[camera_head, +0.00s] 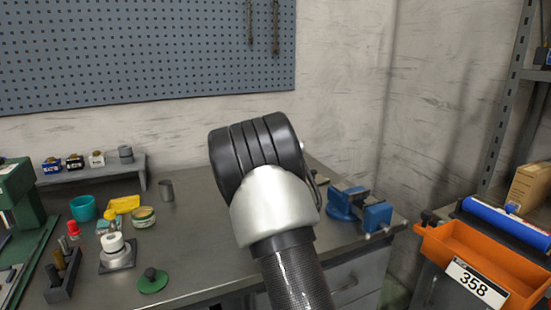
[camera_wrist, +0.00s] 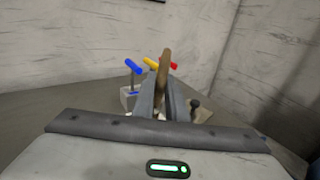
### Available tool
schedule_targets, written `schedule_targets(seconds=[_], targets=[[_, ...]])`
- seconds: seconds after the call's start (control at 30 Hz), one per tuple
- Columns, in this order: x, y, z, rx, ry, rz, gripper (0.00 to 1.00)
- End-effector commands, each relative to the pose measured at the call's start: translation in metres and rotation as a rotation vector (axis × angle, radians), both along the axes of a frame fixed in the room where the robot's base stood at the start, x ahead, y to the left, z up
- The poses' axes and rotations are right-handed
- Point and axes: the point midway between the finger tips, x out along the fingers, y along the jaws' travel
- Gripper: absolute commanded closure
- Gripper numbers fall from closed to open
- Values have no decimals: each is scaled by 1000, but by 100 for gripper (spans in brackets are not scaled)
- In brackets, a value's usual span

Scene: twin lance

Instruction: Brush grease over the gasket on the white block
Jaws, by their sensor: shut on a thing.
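In the wrist view my gripper (camera_wrist: 167,92) is shut on a brown, wooden-looking handle (camera_wrist: 165,62), which stands up between the fingers. Its lower end is hidden by the fingers, so I cannot see any bristles. In the head view my own arm hides the gripper and what it holds. A small open round tin (camera_head: 144,216) with pale contents stands on the bench at left; I cannot tell if it is grease. I cannot make out the white block or its gasket for certain. A pale block (camera_wrist: 129,98) shows partly behind the fingers in the wrist view.
Blue (camera_wrist: 133,66), yellow (camera_wrist: 151,62) and red handles stand beyond the fingers. A dark knob (camera_wrist: 195,103) is right of them. On the bench (camera_head: 205,250) are a white cylinder on a metal base (camera_head: 113,243), a teal cup (camera_head: 83,207) and a blue vise (camera_head: 358,211).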

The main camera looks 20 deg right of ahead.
Motion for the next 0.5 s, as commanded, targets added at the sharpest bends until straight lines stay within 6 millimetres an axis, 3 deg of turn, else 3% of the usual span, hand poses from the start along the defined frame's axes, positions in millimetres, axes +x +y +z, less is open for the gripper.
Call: schedule_targets(seconds=[0.23,0.5], targets=[[0,-9,-1,0,-1,-1,100],[0,-6,0,1,-1,1,100]])
